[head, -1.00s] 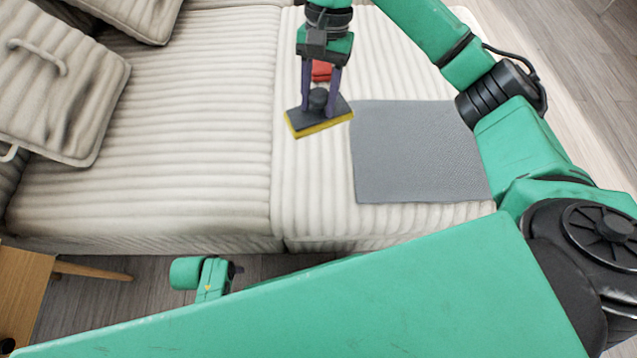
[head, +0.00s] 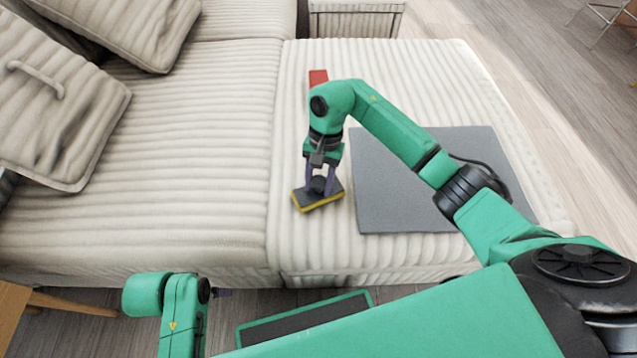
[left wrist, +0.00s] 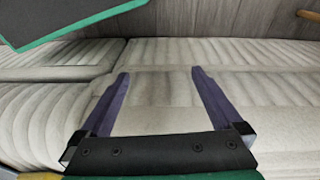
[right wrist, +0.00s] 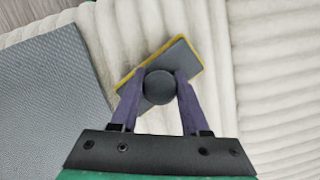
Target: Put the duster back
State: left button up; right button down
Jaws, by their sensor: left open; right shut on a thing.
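The duster is a dark grey block with a yellow edge and a round dark knob; it shows in the head view (head: 319,199) and the right wrist view (right wrist: 190,70). My right gripper (head: 321,182) is shut on its knob, with a purple finger on each side (right wrist: 158,88). The duster is at or just above the ribbed cream sofa seat; I cannot tell if it touches. My left gripper (left wrist: 155,75) is open and empty in the left wrist view, facing the sofa's ribbed side. In the head view it is mostly hidden at the lower left.
A grey mat (head: 385,205) lies on the sofa seat right of the duster. A red item (head: 318,77) lies behind my right arm. Cushions (head: 60,110) are at the left. A wooden table (head: 12,315) stands at the lower left. The middle seat (head: 200,170) is clear.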

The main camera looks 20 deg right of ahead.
jog(key=shift+c, duration=1.9)
grip_release()
pick_arm(q)
jog(key=shift+r, duration=0.1)
jog(key=shift+r, duration=0.1)
pick_arm(e)
jog(key=shift+r, duration=0.15)
pick_arm(q)
jog(key=f, duration=0.2)
jog(key=f+p, duration=0.1)
jog(key=f, duration=0.1)
jog(key=shift+a+f+p, duration=0.2)
jog(key=shift+f+p, duration=0.1)
jog(key=shift+f, duration=0.05)
pick_arm(e)
jog(key=v, duration=1.2)
